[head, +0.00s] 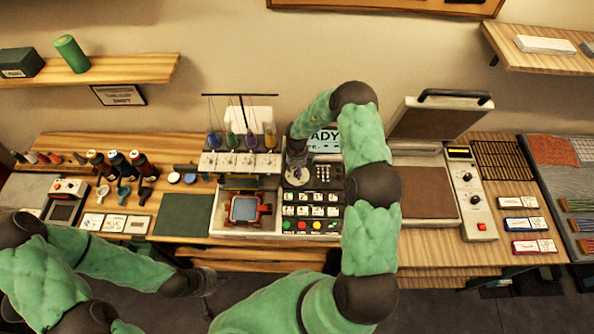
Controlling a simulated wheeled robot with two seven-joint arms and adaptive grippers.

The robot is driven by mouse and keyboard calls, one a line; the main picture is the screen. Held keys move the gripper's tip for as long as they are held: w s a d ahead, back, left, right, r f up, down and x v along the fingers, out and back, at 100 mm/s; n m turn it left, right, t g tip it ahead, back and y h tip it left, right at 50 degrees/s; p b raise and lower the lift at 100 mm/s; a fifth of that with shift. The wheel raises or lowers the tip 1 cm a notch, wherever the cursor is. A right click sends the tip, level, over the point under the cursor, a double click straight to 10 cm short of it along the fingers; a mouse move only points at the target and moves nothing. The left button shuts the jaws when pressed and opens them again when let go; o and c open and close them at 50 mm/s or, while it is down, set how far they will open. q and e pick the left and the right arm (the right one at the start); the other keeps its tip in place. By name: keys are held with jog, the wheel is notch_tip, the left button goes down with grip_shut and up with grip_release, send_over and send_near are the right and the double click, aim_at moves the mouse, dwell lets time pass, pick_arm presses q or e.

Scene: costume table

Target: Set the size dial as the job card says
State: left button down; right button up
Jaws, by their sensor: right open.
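The embroidery machine's dark control panel (318,212) stands at the middle of the table. A round pale dial (297,180) sits at its upper left, partly covered by my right gripper (296,160). The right gripper is open and points down at the dial; whether it touches it I cannot tell. A pale display (323,140) reads "...ADY", partly hidden by my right arm. My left gripper (207,284) is low in front of the table, away from the panel; its fingers are too small to read. I cannot tell which card is the job card, and the dial's setting is not legible.
A hoop with blue cloth (245,209) sits left of the panel, below several thread spools (250,139). A heat press (426,185) with raised lid stands right. Small cards (114,224) lie at left. A green mat (184,214) is clear.

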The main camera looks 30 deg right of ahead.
jog(key=shift+s+f, duration=0.1)
jog(key=shift+f, duration=0.75)
jog(key=shift+c, duration=0.3)
grip_shut()
